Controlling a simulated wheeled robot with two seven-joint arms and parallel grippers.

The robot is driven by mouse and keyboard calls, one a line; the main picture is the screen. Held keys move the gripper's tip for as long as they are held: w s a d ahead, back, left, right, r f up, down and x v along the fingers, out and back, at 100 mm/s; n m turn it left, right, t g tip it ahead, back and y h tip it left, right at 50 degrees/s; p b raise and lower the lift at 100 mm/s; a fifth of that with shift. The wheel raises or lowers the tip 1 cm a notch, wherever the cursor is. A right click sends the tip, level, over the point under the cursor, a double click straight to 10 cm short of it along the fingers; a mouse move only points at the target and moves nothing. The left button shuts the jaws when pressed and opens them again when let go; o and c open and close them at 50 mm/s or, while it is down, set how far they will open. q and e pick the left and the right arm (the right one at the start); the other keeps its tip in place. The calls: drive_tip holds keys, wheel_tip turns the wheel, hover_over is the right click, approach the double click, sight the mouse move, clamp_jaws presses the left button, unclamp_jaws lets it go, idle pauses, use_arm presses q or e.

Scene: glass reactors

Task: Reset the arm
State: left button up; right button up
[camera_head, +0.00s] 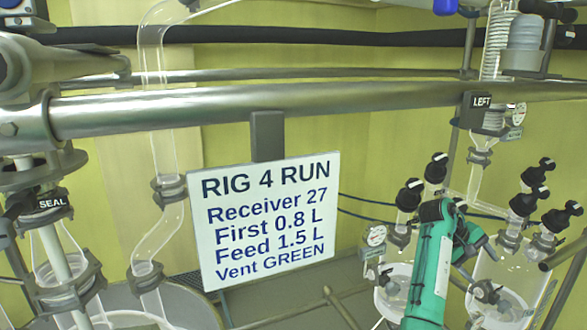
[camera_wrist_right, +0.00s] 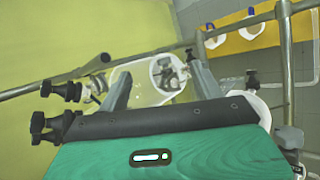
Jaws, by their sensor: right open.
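My right arm (camera_head: 432,270), teal with a pale strip, rises from the bottom right of the head view among the glassware. My right gripper (camera_wrist_right: 158,82) shows in the wrist view with two grey fingers spread apart and nothing held between them. A glass vessel with a round lid (camera_wrist_right: 168,72) lies behind the finger gap; I cannot tell how far off it is. In the head view the fingertips are hard to make out. My left gripper is not in view.
A white sign (camera_head: 265,220) reading "RIG 4 RUN" hangs from a metal rail (camera_head: 300,107). Glass vessels with black knobs (camera_head: 530,203) and a pressure gauge (camera_head: 376,236) crowd around my right arm. Glass tubing marked SEAL (camera_head: 52,201) stands left.

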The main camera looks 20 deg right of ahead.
drive_tip(key=s+a+f+n+t, duration=0.2)
drive_tip(key=s+a+f+t, duration=0.2)
drive_tip(key=a+f, duration=0.65)
drive_tip(key=s+a+f+n+t, duration=0.1)
drive_tip(key=s+a+f+t, duration=0.3)
drive_tip(key=a+f, duration=0.6)
drive_tip(key=s+a+f+n+y, duration=0.1)
drive_tip(key=s+a+y, duration=0.3)
drive_tip(key=s+a, duration=0.6)
drive_tip(key=s+a+f+y, duration=0.1)
drive_tip(key=s+a+y, duration=0.3)
drive_tip(key=s+a, duration=0.55)
wheel_tip(320, 180, down, 38)
drive_tip(key=w+a+r+g+b, duration=0.1)
drive_tip(key=w+a+g+b, duration=0.15)
drive_tip(key=b, duration=0.45)
drive_tip(key=s+d+f+b, duration=0.1)
drive_tip(key=s+f+b, duration=0.1)
drive_tip(key=s+f, duration=0.8)
drive_tip(key=s+d+f+b, duration=0.2)
drive_tip(key=s+f, duration=0.8)
drive_tip(key=f, duration=0.6)
drive_tip(key=shift+d+b, duration=0.2)
drive_tip(key=shift+b, duration=0.55)
